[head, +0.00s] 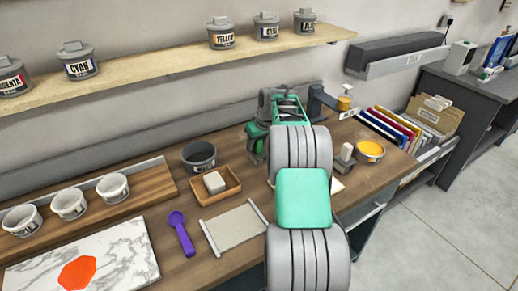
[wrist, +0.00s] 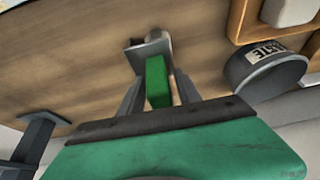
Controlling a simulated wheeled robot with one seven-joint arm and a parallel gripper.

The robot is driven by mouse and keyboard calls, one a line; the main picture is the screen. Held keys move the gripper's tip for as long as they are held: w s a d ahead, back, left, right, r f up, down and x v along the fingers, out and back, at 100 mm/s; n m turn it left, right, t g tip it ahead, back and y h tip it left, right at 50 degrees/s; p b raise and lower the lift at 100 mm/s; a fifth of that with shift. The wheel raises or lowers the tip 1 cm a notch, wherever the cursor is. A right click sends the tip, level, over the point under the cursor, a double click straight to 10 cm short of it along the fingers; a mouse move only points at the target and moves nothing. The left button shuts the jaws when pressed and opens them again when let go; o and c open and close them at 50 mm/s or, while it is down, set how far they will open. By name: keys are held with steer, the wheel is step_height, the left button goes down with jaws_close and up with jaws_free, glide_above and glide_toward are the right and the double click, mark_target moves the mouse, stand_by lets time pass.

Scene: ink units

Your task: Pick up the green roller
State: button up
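The green roller shows in the wrist view as an upright green handle (wrist: 158,82) with a grey metal frame and a pale cylinder beyond it. My gripper (wrist: 159,78) has one finger on each side of this handle. The fingers are close to the handle, but I cannot tell whether they press on it. In the head view, my gripper (head: 265,135) is at the back of the workbench, largely hidden by my own arm. The roller cannot be clearly made out there.
A grey pot (head: 199,156) and a wooden tray (head: 232,192) with a white block stand left of my gripper. A purple spoon (head: 182,233) and a pale plate (head: 235,229) lie nearer. A yellow ink tub (head: 370,151) stands to the right. A shelf (head: 150,66) with pots runs above.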

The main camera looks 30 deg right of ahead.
jaws_close()
steer(key=shift+r, duration=0.1)
stand_by(0.4)
steer(key=shift+r+b, duration=0.35)
steer(key=shift+r, duration=0.25)
steer(key=s+d+r+b, duration=0.2)
steer(key=s+r+b, duration=0.1)
steer(key=s+r, duration=0.8)
steer(key=s, duration=0.3)
steer(key=shift+r, duration=0.35)
